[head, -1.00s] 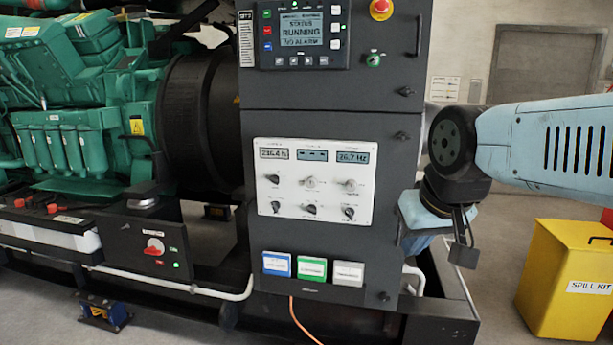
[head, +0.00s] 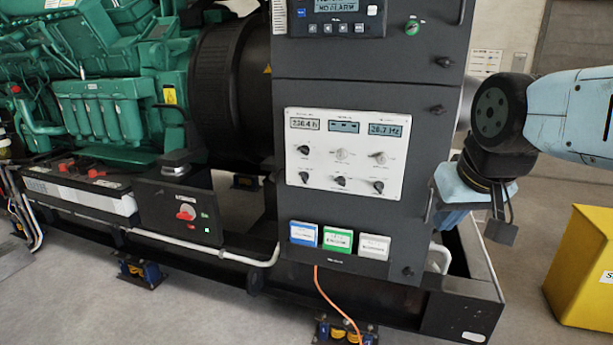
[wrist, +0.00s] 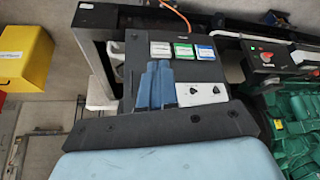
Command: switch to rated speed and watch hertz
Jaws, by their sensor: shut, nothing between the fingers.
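The white meter panel (head: 345,155) on the dark cabinet has three displays above two rows of small knobs. The right display, the hertz meter (head: 383,130), appears to read 26.7 Hz; the left one shows hours. The knob labels are too small to read, so I cannot tell which one sets speed. My gripper (wrist: 156,84) is shut and empty, its blue fingers in front of the cabinet face in the wrist view. They hide part of the white panel (wrist: 203,91), where two knobs show. In the head view my gripper is largely hidden beside the cabinet's right edge.
The controller screen (head: 337,8), cut by the top edge, shows NO ALARM. Blue, green and white cards (head: 338,239) sit below the panel. A red rotary switch (head: 186,212) is on a box at left. A yellow spill bin (head: 585,265) stands at right, with bare floor before it.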

